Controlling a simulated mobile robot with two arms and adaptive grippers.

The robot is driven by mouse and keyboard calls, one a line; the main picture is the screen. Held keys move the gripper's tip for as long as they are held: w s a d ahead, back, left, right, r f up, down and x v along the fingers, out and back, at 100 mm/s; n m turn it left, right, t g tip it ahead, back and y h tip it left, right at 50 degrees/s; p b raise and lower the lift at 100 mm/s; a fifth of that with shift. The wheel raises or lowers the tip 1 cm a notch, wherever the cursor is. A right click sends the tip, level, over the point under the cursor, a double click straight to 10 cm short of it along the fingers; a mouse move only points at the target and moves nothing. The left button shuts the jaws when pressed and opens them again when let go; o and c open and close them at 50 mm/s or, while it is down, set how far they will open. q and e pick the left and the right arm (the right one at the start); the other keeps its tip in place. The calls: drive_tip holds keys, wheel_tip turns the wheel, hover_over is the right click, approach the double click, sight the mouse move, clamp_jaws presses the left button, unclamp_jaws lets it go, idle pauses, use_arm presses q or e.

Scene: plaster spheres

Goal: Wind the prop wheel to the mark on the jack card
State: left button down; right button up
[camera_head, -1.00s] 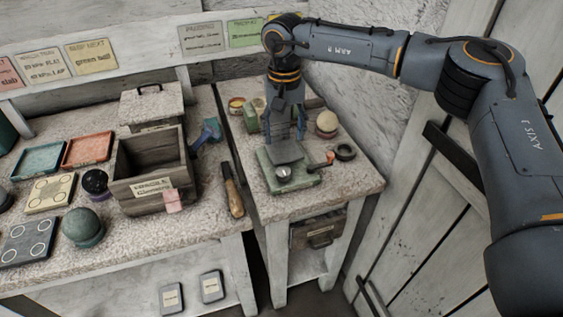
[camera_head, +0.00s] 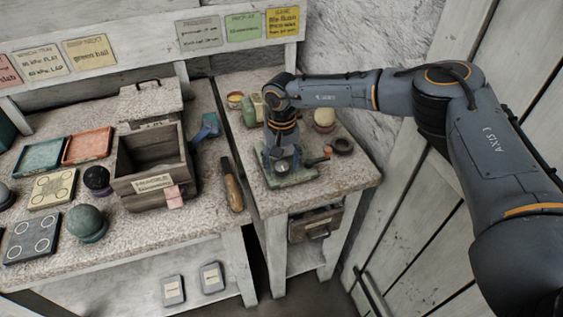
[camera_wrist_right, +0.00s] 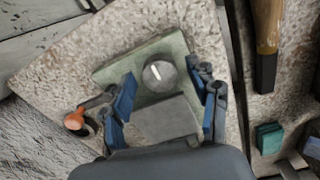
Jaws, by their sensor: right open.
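A green press-like block (camera_head: 300,180) stands on the right-hand stone-topped stand. On it is a round grey knob with a white line (camera_wrist_right: 158,76), which looks to be the prop wheel; it also shows in the head view (camera_head: 282,167). Beside it is a flat grey plate (camera_wrist_right: 165,120). My right gripper (camera_wrist_right: 163,88) is open, pointing down over the block, its blue-padded fingers on either side of the knob and plate, not visibly touching the knob. I cannot tell which wall card is the jack card; a yellow card (camera_head: 283,22) hangs at the right. My left gripper is out of view.
An orange-ended lever (camera_wrist_right: 75,120) sticks out from the block's side, close to a dark ring (camera_head: 342,146). A pale ball (camera_head: 325,119) stands behind. A wooden box (camera_head: 150,175) and a wooden-handled tool (camera_head: 232,185) lie on the left bench.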

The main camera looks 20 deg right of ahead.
drive_tip(key=c, duration=1.2)
drive_tip(key=shift+m, duration=0.4)
